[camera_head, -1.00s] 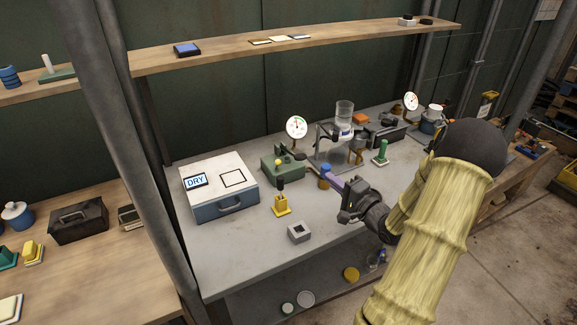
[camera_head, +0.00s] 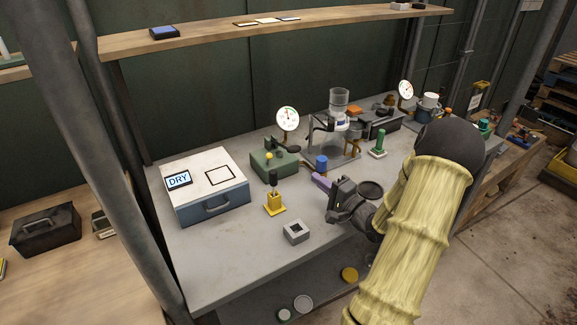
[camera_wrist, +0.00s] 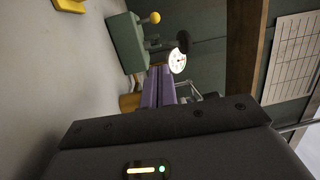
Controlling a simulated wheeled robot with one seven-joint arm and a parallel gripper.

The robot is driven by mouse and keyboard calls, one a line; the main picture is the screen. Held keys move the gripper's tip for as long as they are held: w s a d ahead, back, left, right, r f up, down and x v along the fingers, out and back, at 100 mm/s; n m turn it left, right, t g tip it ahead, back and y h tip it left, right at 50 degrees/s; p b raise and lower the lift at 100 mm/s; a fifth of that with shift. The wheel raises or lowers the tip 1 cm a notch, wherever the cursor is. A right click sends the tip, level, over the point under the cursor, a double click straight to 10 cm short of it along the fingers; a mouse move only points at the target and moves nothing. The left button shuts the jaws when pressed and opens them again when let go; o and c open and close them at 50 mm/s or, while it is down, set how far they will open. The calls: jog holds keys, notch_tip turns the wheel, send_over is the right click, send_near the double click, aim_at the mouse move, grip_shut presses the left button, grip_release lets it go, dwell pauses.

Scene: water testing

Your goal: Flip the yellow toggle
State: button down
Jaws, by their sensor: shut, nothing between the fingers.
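A green box (camera_head: 274,165) stands on the grey bench with a short lever ending in a yellow ball (camera_head: 268,156). In the wrist view the green box (camera_wrist: 124,42) and yellow ball (camera_wrist: 151,18) lie beyond my fingers, near the top. A yellow stand (camera_head: 275,205) with a dark upright handle is in front of the box; a yellow piece (camera_wrist: 70,4) also shows at the wrist view's top edge. My gripper (camera_head: 318,179), with purple fingers (camera_wrist: 160,84), is shut and empty, right of the yellow stand and apart from the green box.
A blue-topped cylinder (camera_head: 321,163) stands close behind my fingers. A round gauge (camera_head: 288,118) rises behind the green box. A case marked DRY (camera_head: 207,188) is at left, a grey square block (camera_head: 296,232) in front. Bare bench (camera_head: 215,258) lies front left.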

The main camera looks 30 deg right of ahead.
send_near(268, 159)
jog(key=w+d, duration=0.4)
jog(key=shift+w+d+r, duration=0.2)
jog(key=shift+w+r, duration=0.1)
jog(key=shift+r, duration=0.1)
jog(key=shift+w+a+p, duration=0.15)
jog(key=shift+w+a, duration=0.2)
jog(key=shift+a, duration=0.2)
jog(key=shift+w+a+p, duration=0.15)
jog(key=shift+w+a, duration=0.2)
jog(key=shift+a, duration=0.25)
jog(key=shift+w+a, duration=0.35)
jog(key=shift+a, duration=0.1)
jog(key=shift+r, duration=0.15)
